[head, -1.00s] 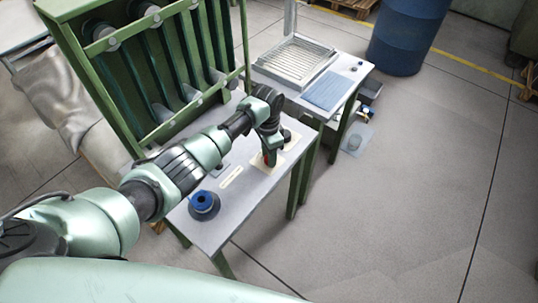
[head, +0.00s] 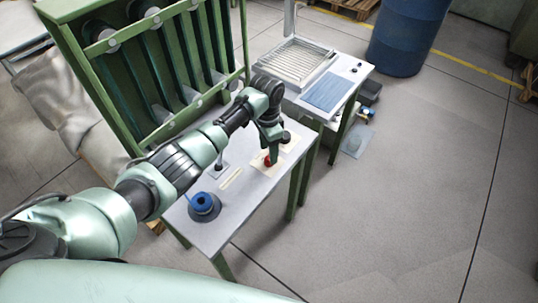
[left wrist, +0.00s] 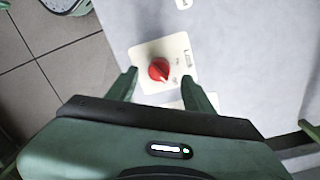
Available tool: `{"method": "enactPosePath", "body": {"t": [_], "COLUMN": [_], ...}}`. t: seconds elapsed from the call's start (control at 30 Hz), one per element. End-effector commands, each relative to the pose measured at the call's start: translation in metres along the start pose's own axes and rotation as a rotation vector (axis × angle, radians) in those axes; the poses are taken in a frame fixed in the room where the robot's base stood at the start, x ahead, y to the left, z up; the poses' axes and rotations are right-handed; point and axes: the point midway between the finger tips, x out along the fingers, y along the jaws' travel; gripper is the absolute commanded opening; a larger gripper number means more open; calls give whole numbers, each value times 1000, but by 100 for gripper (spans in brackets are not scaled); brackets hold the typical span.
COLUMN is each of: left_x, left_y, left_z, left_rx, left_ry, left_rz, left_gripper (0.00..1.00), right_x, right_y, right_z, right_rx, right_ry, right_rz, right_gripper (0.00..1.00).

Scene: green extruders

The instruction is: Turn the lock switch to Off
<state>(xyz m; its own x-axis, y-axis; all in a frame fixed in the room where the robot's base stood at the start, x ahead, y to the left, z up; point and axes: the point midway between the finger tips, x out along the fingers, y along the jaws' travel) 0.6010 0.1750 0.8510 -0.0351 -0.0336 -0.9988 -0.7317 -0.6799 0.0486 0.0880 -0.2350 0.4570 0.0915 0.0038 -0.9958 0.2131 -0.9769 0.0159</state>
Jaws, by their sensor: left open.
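The lock switch is a red knob (left wrist: 159,69) on a cream plate (left wrist: 184,48) with a printed label that looks like "Lock" and small position marks beside the knob. The knob's ridge points toward the marks, but I cannot tell which position it is set to. In the head view the red knob (head: 268,160) shows beside my left gripper (head: 274,158), over the panel table. In the left wrist view my left gripper (left wrist: 160,82) is open, with one finger on each side of the knob and visible gaps between. My right gripper is out of view.
The table (head: 236,205) also bears a blue-topped round control (head: 203,202), a small dark lever (head: 218,163) and a dark knob (head: 286,137). A green frame machine (head: 118,100) stands behind. A second table (head: 355,72) lies beyond. Open floor is at right.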

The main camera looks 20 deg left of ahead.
Motion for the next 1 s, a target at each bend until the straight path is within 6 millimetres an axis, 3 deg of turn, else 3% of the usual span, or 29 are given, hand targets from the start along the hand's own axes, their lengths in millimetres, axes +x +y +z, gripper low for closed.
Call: {"method": "enactPosePath", "body": {"t": [0.1,0.3,1.0], "left_x": [-20,-41,-43], "left_y": [-1,-1,0], "left_z": [0,0,0], "left_rx": [0,0,0], "left_ry": [3,2,0], "left_rz": [-2,0,1], "left_gripper": [52,52,52], "right_x": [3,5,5], "right_y": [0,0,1], "right_z": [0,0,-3], "right_rx": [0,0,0], "right_ry": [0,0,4], "right_rz": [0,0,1], "right_gripper": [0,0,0]}}
